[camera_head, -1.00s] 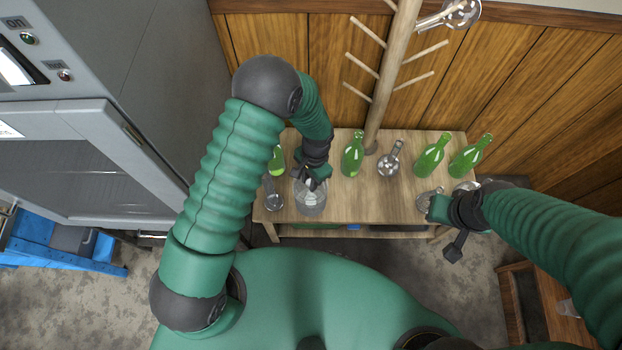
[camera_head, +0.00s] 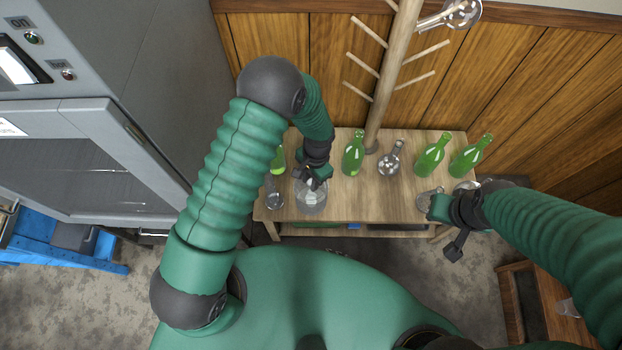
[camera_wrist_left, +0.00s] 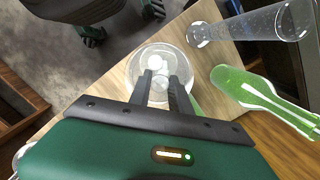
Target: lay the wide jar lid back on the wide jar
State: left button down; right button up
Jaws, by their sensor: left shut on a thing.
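The wide jar (camera_head: 311,205) is clear glass and stands near the front left of the wooden table. My left gripper (camera_head: 312,184) is right above its mouth, pointing down. In the left wrist view the gripper (camera_wrist_left: 161,78) is shut on a clear piece over the jar's round mouth (camera_wrist_left: 134,72), which I take to be the wide jar lid (camera_wrist_left: 160,86). The glass is see-through, so I cannot tell whether the lid touches the rim. My right gripper (camera_head: 440,215) is by the table's right front corner; its jaws are unclear.
Green bottles (camera_head: 353,155) stand along the back of the table (camera_head: 370,200), with a clear flask (camera_head: 389,160) between them. A clear glass vessel (camera_head: 273,197) is just left of the jar. A wooden peg post (camera_head: 392,70) rises behind. The table's middle front is clear.

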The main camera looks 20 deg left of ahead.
pick_arm(q)
jog(key=shift+f, duration=0.25)
jog(key=shift+f+b, duration=0.3)
jog(key=c, duration=1.1)
grip_release()
notch_tip(320, 180, up, 9)
jog(key=p, duration=0.8)
jog(key=shift+r, duration=0.2)
jog(key=shift+f, duration=0.2)
